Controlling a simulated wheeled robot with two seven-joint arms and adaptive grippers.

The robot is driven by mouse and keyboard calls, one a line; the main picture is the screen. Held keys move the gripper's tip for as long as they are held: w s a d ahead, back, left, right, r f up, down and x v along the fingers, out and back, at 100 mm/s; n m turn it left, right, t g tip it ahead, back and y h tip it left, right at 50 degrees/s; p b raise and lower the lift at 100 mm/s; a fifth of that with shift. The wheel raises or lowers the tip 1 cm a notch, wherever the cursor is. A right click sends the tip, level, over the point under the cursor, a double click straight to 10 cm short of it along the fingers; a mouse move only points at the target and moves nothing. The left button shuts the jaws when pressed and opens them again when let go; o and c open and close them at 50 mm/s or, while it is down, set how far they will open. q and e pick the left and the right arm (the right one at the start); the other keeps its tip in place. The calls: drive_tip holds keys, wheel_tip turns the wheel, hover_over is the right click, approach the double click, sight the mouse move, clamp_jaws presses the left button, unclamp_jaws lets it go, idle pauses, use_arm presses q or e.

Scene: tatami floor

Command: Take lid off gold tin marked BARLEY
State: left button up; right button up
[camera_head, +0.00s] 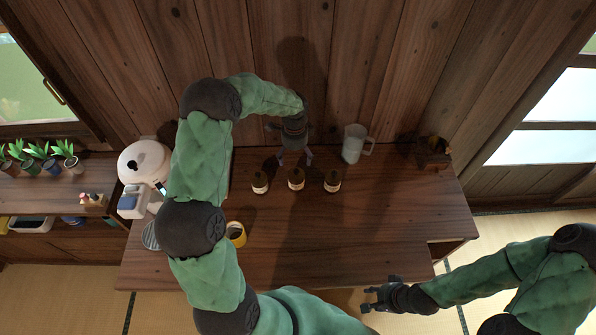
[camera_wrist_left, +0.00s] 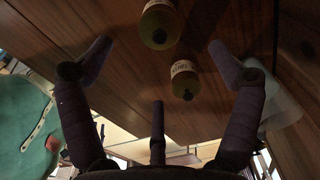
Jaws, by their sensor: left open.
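Three small gold tins with dark tops and pale labels stand in a row on the wooden counter: a left tin (camera_head: 259,183), a middle tin (camera_head: 296,180) and a right tin (camera_head: 332,182). The labels are too small to read, so I cannot tell which is BARLEY. My left gripper (camera_head: 294,157) is open and empty, just behind and above the middle tin. My right gripper (camera_head: 366,299) appears open and empty, by the counter's front edge.
A frosted pitcher (camera_head: 355,144) stands right of my left gripper, and a small wooden box (camera_head: 432,153) is farther right. A yellow cup (camera_head: 236,234) and a white rice cooker (camera_head: 144,163) are at the left, near my arm. The counter (camera_head: 345,230) before the tins is clear.

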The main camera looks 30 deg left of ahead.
sight(296, 171)
use_arm(q)
wheel_tip(296, 171, down, 4)
drive_tip(key=shift+w+r, duration=0.1)
drive_tip(key=shift+w, duration=0.05)
drive_tip(key=shift+d+f, duration=0.2)
drive_tip(key=shift+f, duration=2.45)
drive_tip(key=c, duration=1)
